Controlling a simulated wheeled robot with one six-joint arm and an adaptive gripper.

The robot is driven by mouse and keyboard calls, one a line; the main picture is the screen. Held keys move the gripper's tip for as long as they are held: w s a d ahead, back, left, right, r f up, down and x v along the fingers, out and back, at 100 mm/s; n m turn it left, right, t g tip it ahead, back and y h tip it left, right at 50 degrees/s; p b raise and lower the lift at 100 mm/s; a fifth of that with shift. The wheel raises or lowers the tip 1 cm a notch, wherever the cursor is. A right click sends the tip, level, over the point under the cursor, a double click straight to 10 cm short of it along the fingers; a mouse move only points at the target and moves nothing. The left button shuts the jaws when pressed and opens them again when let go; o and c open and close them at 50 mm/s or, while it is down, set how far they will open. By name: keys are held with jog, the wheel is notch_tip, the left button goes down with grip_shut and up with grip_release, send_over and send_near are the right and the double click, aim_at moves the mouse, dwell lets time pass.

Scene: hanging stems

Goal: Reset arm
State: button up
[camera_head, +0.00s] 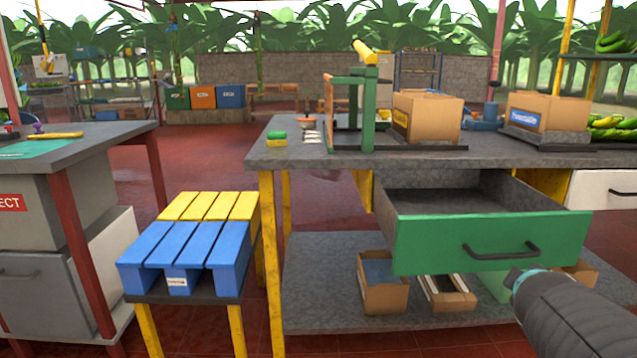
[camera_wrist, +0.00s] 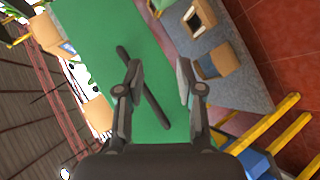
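My gripper (camera_wrist: 159,80) is open, with its two dark fingers apart and nothing held. It faces the green drawer front (camera_wrist: 100,30) in the wrist view. The dark bar handle (camera_wrist: 143,85) runs diagonally across that front, partly behind the left finger; I cannot tell whether they touch. In the head view my arm comes in from the lower right, its end just below the handle (camera_head: 501,251) of the green drawer (camera_head: 430,240). The drawer is pulled out and looks empty. The fingertips are mostly hidden there.
The grey workbench (camera_head: 285,155) holds a green frame (camera_head: 368,110) and two cardboard boxes. Small boxes (camera_head: 382,290) stand on the lower shelf. A blue and yellow slatted stand (camera_head: 185,250) is at the left, beside another table (camera_head: 90,140). Red floor lies between.

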jog(key=s+a+f+m+g+y, duration=0.2)
jog(key=s+a+f+m+y, duration=0.1)
jog(key=s+a, duration=0.4)
jog(key=s+a+f+m+g+y, duration=0.2)
jog(key=s+a+f+m+y, duration=0.2)
jog(key=a, duration=0.9)
jog(key=s+m, duration=0.1)
jog(key=s, duration=0.2)
jog(key=shift+s+a+g+p, duration=0.2)
jog(key=shift+a+g+p, duration=0.1)
jog(key=shift+a, duration=0.05)
jog(key=shift+s+d, duration=0.1)
